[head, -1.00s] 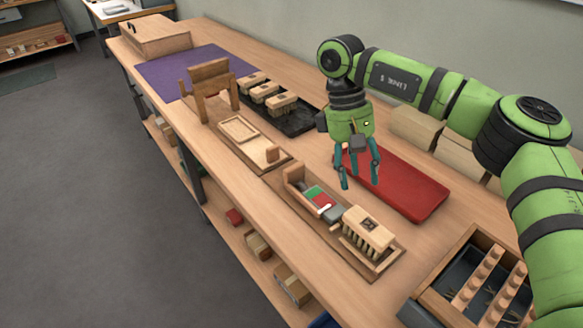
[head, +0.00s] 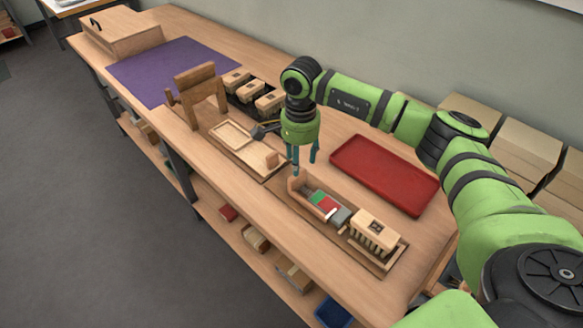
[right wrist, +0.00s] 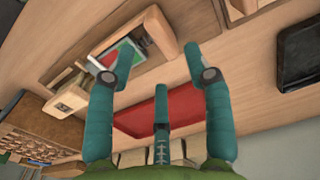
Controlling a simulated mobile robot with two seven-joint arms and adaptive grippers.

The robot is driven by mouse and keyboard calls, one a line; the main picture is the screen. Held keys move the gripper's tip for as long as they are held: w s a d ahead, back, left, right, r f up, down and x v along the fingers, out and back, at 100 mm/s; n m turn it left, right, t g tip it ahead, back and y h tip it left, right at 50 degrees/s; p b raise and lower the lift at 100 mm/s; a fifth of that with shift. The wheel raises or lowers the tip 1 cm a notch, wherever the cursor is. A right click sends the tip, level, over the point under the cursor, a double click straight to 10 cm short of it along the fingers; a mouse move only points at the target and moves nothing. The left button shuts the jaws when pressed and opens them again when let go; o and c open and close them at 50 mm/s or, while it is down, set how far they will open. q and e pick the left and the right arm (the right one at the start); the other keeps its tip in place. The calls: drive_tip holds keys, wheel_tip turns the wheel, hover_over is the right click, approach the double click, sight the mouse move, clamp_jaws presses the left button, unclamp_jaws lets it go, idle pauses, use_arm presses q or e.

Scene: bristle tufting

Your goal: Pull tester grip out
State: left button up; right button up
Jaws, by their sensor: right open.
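The pull tester (head: 295,188) is a wooden base on the bench with an upright end block, a green and red gauge (head: 325,205) and a grey grip piece (head: 341,216). The grip lies close to a wooden brush block (head: 375,230) with pale bristle tufts at the base's right end. In the right wrist view, the gauge (right wrist: 124,52) shows beyond the fingers, and the brush block (right wrist: 72,98) is at left. My right gripper (head: 304,165) is open and empty, pointing down above the tester's end-block side. My left gripper is not in view.
A shallow wooden tray (head: 250,150), a wooden stand (head: 200,92) and several brush blocks on a black tray (head: 240,103) lie to the left. A purple mat (head: 165,72) is farther back. Cardboard boxes (head: 525,150) line the wall.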

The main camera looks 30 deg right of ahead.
wheel_tip(320, 180, down, 6)
drive_tip(key=shift+r+p, duration=0.15)
drive_tip(key=shift+p, duration=0.5)
clamp_jaws()
